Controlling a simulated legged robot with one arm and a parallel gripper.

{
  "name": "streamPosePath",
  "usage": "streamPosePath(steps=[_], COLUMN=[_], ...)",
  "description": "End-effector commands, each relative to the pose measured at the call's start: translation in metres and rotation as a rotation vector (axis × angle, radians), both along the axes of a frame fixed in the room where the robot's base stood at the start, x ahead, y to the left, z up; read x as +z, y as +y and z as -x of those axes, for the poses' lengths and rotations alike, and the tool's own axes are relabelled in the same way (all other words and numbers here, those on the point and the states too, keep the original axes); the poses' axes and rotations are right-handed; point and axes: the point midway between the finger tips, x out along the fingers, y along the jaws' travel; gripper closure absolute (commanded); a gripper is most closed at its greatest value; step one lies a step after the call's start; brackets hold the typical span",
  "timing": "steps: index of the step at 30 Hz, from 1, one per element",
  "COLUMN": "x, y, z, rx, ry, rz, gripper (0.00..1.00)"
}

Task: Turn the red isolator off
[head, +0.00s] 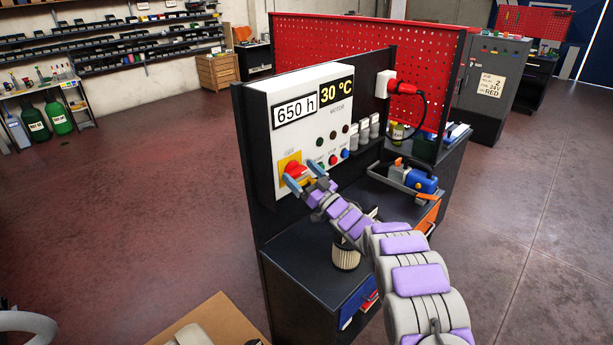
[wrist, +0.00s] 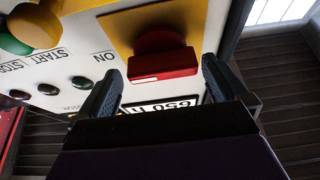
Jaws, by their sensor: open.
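The red isolator (head: 295,170) is a red rotary knob on a yellow plate (head: 284,162), low on the left of the white control panel (head: 262,133). In the wrist view the red knob (wrist: 163,62) sits upside down on its yellow plate (wrist: 120,30). My gripper (head: 306,185) is in front of the knob. In the wrist view its two fingers (wrist: 163,80) stand open, one on each side of the red handle, with gaps between. I cannot tell how deep the fingers reach around it.
The panel's buttons and lamps (head: 333,160) lie right of the isolator. A red plug (head: 405,88) with a black cable is on the right side. On the bench stand a cylindrical filter (head: 346,256) and a blue tool (head: 420,180) in a tray.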

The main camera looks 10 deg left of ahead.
Motion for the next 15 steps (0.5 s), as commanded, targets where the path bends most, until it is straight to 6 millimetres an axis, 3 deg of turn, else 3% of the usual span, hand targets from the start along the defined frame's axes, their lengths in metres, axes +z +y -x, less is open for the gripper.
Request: streamPosePath(steps=[6,15], x=[0.000,0.001], y=[-0.007,-0.013], z=[0.002,0.003], rx=[0.003,0.001], ry=[0.002,0.003], rz=[-0.006,-0.010], gripper=[0.00,0.30])
